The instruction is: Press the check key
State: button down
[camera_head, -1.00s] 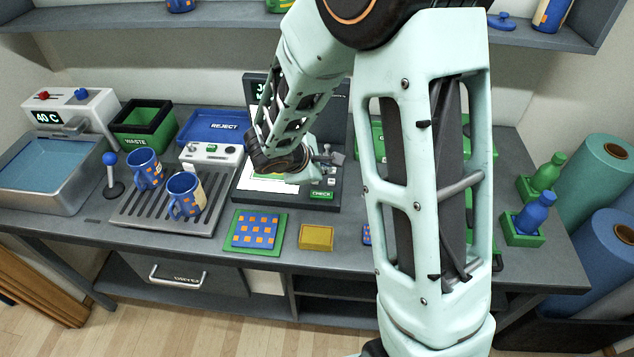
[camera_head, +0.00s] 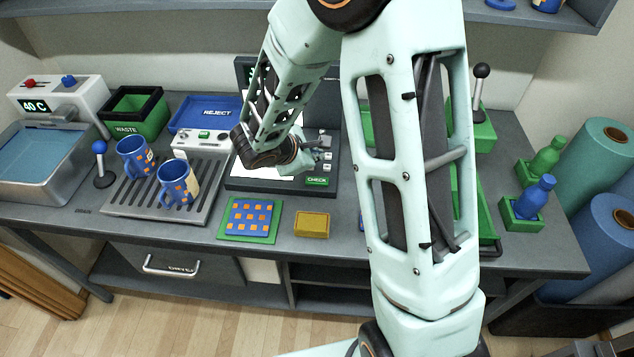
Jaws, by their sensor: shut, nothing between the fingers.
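The green CHECK key (camera_head: 317,181) sits at the lower right corner of the dark console (camera_head: 270,186) in the middle of the bench. Its face is uncovered and its label reads clearly. My gripper (camera_head: 325,157) is above the right part of the console, just behind the CHECK key and over the small pale keys there. It is small in this view and looks shut and empty. Whether its fingertips touch the console, I cannot tell. My wrist hides much of the console's screen and middle.
Two blue mugs (camera_head: 176,184) stand on the drip grate (camera_head: 130,203) to the left. A patterned cloth on a green mat (camera_head: 250,234) and a yellow block (camera_head: 311,225) lie at the front edge. My upper arm blocks the green press (camera_head: 484,130) on the right.

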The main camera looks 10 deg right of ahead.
jog(key=b, duration=0.4)
send_over(316, 182)
notch_tip(316, 182, down, 5)
jog(key=shift+f, duration=0.2)
jog(key=shift+f+b, duration=0.45)
jog(key=shift+f, duration=0.05)
jog(key=shift+f, duration=0.15)
dwell(0.5)
jog(key=shift+f+b, duration=0.3)
jog(key=shift+b, duration=0.4)
jog(key=shift+f+b, duration=0.45)
jog(key=shift+b, duration=0.2)
dwell(0.4)
dwell(0.4)
jog(key=shift+r+p, duration=0.5)
jog(key=shift+r, duration=0.4)
